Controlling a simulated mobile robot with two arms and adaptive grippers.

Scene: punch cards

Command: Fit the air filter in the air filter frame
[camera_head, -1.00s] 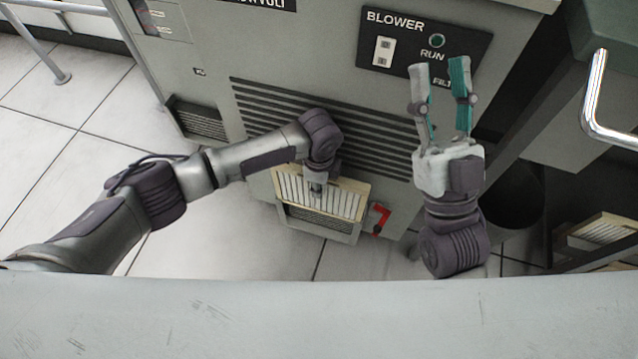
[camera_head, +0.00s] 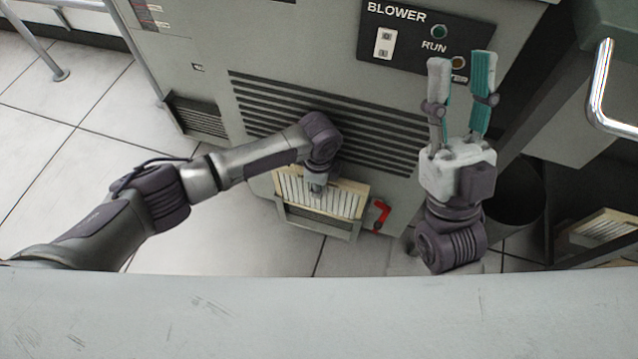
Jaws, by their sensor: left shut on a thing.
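The air filter (camera_head: 341,201), a pleated white panel with a pale tan border, is at the low front of the grey cabinet. It is tilted and sits at the top of the air filter frame (camera_head: 317,228), a grey frame with a dark slatted opening. I cannot tell how far it is inside the frame. My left gripper (camera_head: 317,190) is shut on the filter at its upper middle; its fingertips are mostly hidden by the wrist. My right gripper (camera_head: 462,62) points up in front of the blower panel, with its two fingers apart and nothing between them.
A red handle (camera_head: 381,213) sits just right of the frame. The blower panel (camera_head: 415,42) is behind my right gripper. A dark round bin (camera_head: 515,195) and another pleated filter (camera_head: 608,228) are at the right. A pale surface edge (camera_head: 320,315) crosses the bottom.

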